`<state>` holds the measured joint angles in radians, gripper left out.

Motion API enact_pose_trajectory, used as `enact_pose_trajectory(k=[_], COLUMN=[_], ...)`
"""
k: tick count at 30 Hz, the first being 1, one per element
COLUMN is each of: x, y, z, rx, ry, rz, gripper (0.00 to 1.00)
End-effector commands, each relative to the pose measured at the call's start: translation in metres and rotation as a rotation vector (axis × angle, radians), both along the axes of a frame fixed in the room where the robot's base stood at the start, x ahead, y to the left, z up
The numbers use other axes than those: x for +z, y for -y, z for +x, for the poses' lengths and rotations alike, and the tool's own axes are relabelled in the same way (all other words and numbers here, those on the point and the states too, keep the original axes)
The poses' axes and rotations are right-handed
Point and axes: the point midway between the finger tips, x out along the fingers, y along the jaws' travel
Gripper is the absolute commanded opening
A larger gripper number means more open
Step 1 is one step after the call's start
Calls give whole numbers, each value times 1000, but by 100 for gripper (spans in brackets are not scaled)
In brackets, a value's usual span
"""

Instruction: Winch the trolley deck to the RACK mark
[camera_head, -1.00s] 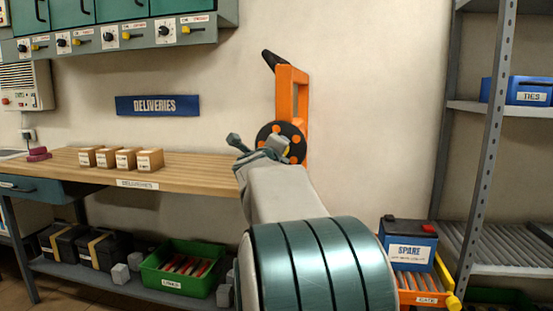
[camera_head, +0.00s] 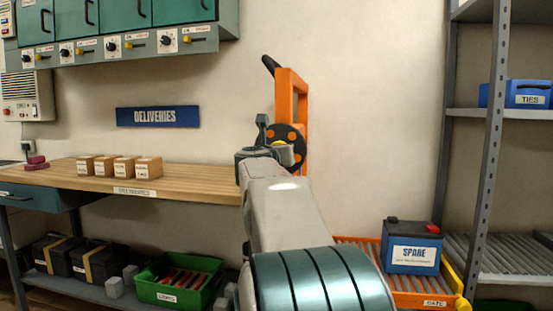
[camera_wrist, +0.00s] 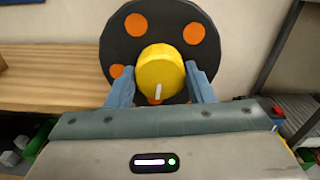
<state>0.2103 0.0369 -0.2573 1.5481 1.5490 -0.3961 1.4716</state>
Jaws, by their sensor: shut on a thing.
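The orange trolley mast (camera_head: 293,95) stands against the wall with a black handle at its top. A black winch wheel (camera_head: 292,134) with orange dots is mounted on it, and the wheel fills the top of the wrist view (camera_wrist: 197,70). My gripper (camera_wrist: 160,82) is shut on the yellow knob (camera_wrist: 160,70) of the wheel, one finger on each side. The trolley deck (camera_head: 350,246) is orange with rollers and sits low at the right. A blue battery marked SPARE (camera_head: 411,247) stands on it. I see no RACK mark.
A wooden bench (camera_head: 195,178) with small boxes is at the left, under a DELIVERIES sign (camera_head: 158,116). A green bin (camera_head: 180,280) sits on its lower shelf. A metal rack (camera_head: 492,150) with roller shelf (camera_head: 490,253) stands at the right, close to the deck.

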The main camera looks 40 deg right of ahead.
Motion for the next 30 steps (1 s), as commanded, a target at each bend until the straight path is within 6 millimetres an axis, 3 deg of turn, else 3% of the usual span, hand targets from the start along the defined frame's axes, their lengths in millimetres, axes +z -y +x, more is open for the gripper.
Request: enact_pose_trajectory(k=[13,30], x=[-1,-1], y=[1,1], z=[0,-1], rx=[-2,-2], ry=[172,196], rz=[148,169], gripper=[25,25])
